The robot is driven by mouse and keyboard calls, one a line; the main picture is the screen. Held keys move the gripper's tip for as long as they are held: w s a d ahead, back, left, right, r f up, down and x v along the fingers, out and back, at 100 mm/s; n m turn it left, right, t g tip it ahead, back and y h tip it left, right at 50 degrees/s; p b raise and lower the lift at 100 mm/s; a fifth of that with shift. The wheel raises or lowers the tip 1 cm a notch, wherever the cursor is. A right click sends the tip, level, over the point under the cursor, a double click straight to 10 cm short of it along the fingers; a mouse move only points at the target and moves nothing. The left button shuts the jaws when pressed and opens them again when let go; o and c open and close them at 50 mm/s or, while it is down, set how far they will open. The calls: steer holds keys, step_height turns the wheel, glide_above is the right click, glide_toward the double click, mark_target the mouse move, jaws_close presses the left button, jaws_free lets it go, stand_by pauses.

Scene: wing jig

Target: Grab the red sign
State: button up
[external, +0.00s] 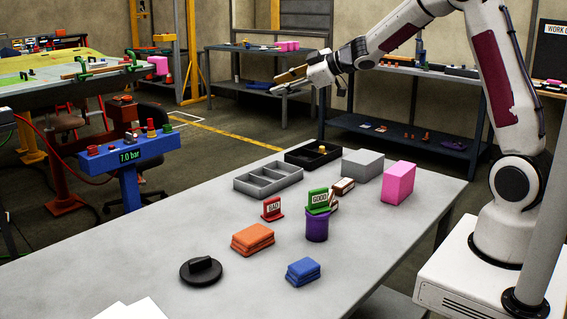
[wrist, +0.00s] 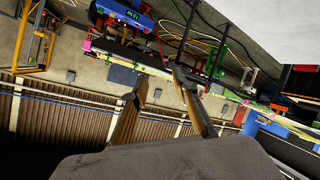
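The red sign (external: 272,209), lettered BAD, stands upright on the grey table (external: 160,262), behind the orange stack (external: 253,238). My gripper (external: 281,82) is high above the far side of the table in the external view, well away from the sign, with its fingers pointing left. In the wrist view my gripper (wrist: 158,82) shows two fingers apart with nothing between them. The wrist view looks out over the room, and I cannot make out the red sign in it.
A green GOOD sign (external: 318,199) shows at the top of a purple cup (external: 317,229), right of the red sign. A grey divided tray (external: 268,178), a black tray (external: 313,155), a grey block (external: 362,164) and a pink block (external: 398,184) stand behind. Blue pads (external: 303,271) and a black disc (external: 201,271) lie in front.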

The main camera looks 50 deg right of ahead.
step_height(320, 180, down, 7)
steer(key=w+a+n+g+y, duration=0.1)
steer(key=w+a+n+y, duration=0.1)
steer(key=a+y, duration=0.1)
steer(key=n+g+y, duration=0.5)
steer(key=g+y, duration=0.2)
steer(key=g, duration=0.2)
glide_toward(275, 198)
steer(key=a, duration=0.1)
steer(key=w+a, duration=0.1)
steer(key=w+a+f, duration=0.1)
steer(key=a, duration=0.1)
steer(key=shift+a+f, duration=0.1)
steer(key=shift+s+f, duration=0.35)
steer(key=shift+s, duration=0.2)
steer(key=shift+a, duration=0.15)
steer(key=shift+x, duration=1.15)
steer(key=shift+w+a+f, duration=0.1)
